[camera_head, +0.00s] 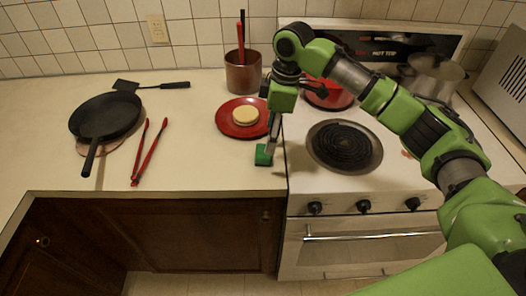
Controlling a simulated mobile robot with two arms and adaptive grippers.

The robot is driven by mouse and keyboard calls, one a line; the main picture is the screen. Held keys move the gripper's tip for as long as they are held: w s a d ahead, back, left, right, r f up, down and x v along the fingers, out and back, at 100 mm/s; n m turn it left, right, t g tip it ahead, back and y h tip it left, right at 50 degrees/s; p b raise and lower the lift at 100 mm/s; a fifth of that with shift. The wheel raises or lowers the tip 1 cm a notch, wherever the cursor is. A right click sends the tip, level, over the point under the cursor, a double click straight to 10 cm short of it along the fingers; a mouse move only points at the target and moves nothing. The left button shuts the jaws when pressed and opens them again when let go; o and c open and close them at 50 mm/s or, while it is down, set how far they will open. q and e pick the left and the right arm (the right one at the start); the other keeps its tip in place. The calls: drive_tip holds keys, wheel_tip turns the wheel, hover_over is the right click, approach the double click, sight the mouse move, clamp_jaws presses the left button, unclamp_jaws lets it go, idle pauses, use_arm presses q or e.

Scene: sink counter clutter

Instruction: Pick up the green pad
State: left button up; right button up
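The green pad (264,155) is a small dark green block near the counter's front edge, close to the stove. My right arm comes in from the right across the stove. Its gripper (271,145) points down with its fingertips at the pad. The fingers are small and seen nearly edge-on, so I cannot tell whether they are closed on the pad or only beside it. The pad seems to be at the counter surface. My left gripper is not in view.
A red plate (228,126) with a pale round item (245,116) is just behind-left. A brown pot (243,72) holds utensils. Red tongs (141,150), a black pan (104,117) and a spatula (125,86) lie left. The stove burner (345,146) is right.

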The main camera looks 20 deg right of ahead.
sight(263, 151)
drive_tip(key=shift+w+a+f, duration=0.1)
drive_tip(key=shift+f, duration=0.5)
drive_tip(key=shift+w+a+f, duration=0.1)
drive_tip(key=shift+f, duration=0.75)
drive_tip(key=f, duration=0.1)
drive_tip(key=a+f+p, duration=0.1)
drive_tip(key=f+p, duration=0.1)
drive_tip(key=f, duration=0.1)
drive_tip(key=shift+w+a, duration=0.25)
drive_tip(key=shift+w, duration=0.05)
drive_tip(key=shift+f, duration=0.45)
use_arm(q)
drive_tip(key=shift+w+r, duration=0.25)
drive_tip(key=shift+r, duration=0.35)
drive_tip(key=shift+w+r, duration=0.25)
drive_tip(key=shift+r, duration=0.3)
use_arm(e)
drive_tip(key=c, duration=1)
